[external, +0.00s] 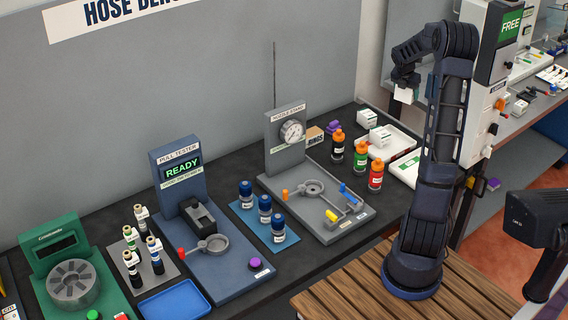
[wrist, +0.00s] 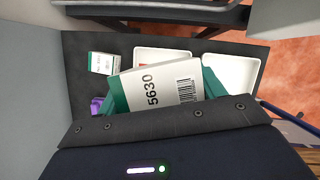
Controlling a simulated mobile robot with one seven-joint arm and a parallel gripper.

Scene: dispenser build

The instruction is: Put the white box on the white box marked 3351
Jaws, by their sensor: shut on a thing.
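My gripper (external: 404,82) is raised at the top right of the external view, shut on a white box (external: 403,95). In the wrist view this held box (wrist: 160,90) is white with a green end, a barcode and the number 5630. One standing box also shows in the wrist view (wrist: 101,63), apart from the held box. I cannot read 3351 on either.
A white tray (external: 402,139) lies beside the boxes, and a second white tray (wrist: 246,82) shows right of the held box in the wrist view. Black, green and red bottles (external: 361,157) stand in front. A purple object (external: 333,128) and the nozzle stand (external: 285,142) are to the left.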

